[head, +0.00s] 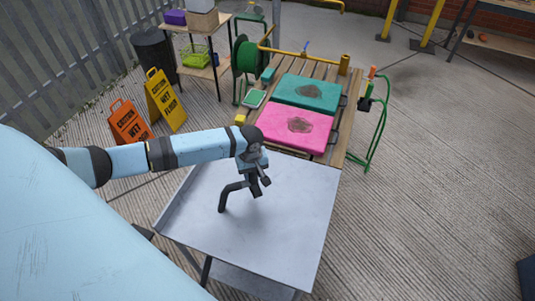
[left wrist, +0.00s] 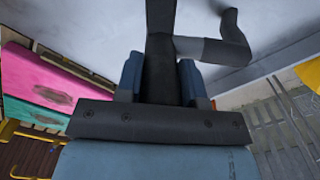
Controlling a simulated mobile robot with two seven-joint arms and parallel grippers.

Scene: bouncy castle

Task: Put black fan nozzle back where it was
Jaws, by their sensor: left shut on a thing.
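The black fan nozzle (head: 230,189) is a dark bent piece held over the grey metal table (head: 285,235) in the head view. My left gripper (head: 256,181) is shut on it. Its lower end hangs down close to the table top; I cannot tell whether it touches. In the left wrist view the nozzle (left wrist: 162,55) runs between the two blue fingers of the left gripper (left wrist: 160,82), and a bent dark part sticks out to the right. My right gripper is not in view.
Behind the metal table, a wooden slatted table holds a pink mat (head: 280,122) and a teal mat (head: 325,88), both stained. A green hose reel (head: 246,58) and a hose holder (head: 369,90) flank it. Wet floor signs (head: 163,98) stand left. The metal table is otherwise clear.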

